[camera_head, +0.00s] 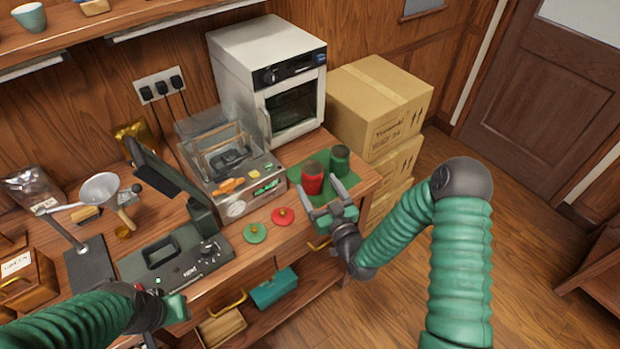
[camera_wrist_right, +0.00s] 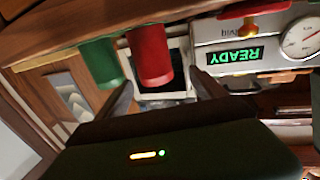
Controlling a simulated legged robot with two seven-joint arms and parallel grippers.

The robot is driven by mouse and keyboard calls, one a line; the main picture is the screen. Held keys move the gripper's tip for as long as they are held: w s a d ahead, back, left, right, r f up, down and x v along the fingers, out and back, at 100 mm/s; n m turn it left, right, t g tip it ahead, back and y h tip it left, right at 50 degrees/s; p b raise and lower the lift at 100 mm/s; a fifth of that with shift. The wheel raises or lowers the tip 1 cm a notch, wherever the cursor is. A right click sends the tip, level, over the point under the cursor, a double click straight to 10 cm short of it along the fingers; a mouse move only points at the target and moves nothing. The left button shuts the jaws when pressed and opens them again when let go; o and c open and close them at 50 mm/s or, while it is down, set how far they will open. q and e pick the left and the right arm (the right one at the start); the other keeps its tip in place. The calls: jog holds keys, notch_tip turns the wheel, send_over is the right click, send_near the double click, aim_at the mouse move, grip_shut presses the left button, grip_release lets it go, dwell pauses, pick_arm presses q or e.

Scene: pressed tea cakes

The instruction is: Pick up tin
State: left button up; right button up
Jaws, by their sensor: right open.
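A red tin (camera_head: 312,178) and a dark green tin (camera_head: 340,160) stand upright on a green mat (camera_head: 350,182) at the table's right end. My right gripper (camera_head: 321,196) is open and empty, its two fingers pointing at the red tin from the front. In the right wrist view, which is upside down, the red tin (camera_wrist_right: 154,58) lies beyond and between the fingers, with the green tin (camera_wrist_right: 102,65) to its left. Contact cannot be told. My left gripper (camera_head: 172,310) is at the lower left, apart from the tins; its jaws are unclear.
A red lid (camera_head: 282,216) and a green lid (camera_head: 255,234) lie on the table left of my right gripper. A machine (camera_head: 255,190) with a display and a white oven (camera_head: 270,75) stand behind. Cardboard boxes (camera_head: 375,105) stand beyond the table's right end.

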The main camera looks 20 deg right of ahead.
aim_at(319, 178)
jog(key=w, duration=0.4)
jog(key=w+d+p, duration=0.1)
jog(key=w, duration=0.1)
jog(key=shift+f, duration=0.1)
jog(key=shift+w+a, duration=0.25)
jog(key=shift+a, duration=0.3)
jog(key=shift+c, duration=1.3)
jog(key=shift+d, duration=0.25)
jog(key=c, duration=1)
jog(key=shift+c, duration=1.2)
jog(key=shift+a, duration=0.1)
